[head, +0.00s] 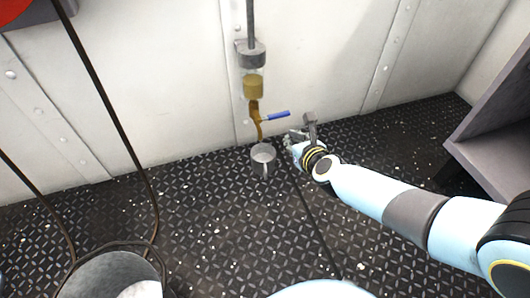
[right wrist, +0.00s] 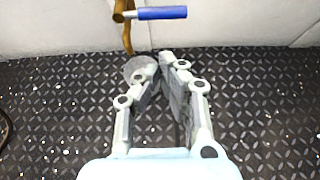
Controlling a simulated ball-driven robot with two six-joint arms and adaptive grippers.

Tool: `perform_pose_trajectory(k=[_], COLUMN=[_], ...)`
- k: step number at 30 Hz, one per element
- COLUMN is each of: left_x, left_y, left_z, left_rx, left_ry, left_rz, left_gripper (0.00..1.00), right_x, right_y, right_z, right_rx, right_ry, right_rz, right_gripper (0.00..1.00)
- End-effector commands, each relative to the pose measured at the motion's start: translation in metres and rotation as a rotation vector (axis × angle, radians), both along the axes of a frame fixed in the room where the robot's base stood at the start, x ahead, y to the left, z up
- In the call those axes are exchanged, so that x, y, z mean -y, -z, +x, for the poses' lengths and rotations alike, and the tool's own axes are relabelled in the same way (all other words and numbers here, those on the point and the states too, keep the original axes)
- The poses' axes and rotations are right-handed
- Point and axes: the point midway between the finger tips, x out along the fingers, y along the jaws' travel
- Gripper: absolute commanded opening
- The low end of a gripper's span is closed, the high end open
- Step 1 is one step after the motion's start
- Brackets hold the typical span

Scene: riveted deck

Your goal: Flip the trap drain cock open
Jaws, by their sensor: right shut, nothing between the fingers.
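The drain cock is a brass fitting (head: 256,109) under a clear trap bowl (head: 253,86) with amber contents, fixed to the white wall. Its blue lever (head: 279,116) sticks out to the right, close to level. In the right wrist view the blue lever (right wrist: 162,13) lies across the top, beyond the fingertips. My right gripper (head: 289,140) is below and slightly right of the lever, apart from it. In the right wrist view my right gripper (right wrist: 153,68) has its fingertips together with nothing held. My left gripper is not seen.
A grey metal cup (head: 263,153) stands on the deck under the brass outlet, partly behind the fingers in the right wrist view. A grey shelf unit (head: 492,150) is at the right. A bucket (head: 105,275) and dark cables (head: 110,95) are at the left.

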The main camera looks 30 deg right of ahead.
Motion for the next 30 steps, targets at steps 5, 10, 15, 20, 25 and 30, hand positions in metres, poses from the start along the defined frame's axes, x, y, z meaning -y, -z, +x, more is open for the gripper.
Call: perform_pose_trajectory(k=[5, 10, 15, 20, 25, 30], left_x=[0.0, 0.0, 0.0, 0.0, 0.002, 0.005], left_y=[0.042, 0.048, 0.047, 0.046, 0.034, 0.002], left_z=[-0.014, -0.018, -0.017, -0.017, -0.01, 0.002], left_rx=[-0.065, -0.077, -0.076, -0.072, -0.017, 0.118], left_ry=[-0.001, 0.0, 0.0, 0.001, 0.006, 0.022], left_rz=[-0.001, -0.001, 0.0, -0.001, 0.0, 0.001], left_gripper=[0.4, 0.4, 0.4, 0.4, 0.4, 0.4], right_x=[0.001, 0.001, 0.001, 0.001, 0.002, 0.005], right_y=[0.031, 0.032, 0.03, 0.031, 0.035, 0.041], right_z=[0.007, 0.012, 0.013, 0.013, 0.017, 0.027], right_rx=[-0.003, 0.002, 0.004, 0.003, 0.0, -0.001], right_ry=[-0.003, -0.004, -0.005, -0.005, -0.005, -0.006], right_rz=[-0.005, -0.005, -0.006, -0.006, -0.007, -0.007], right_gripper=[0.0, 0.0, 0.0, 0.0, 0.0, 0.0])
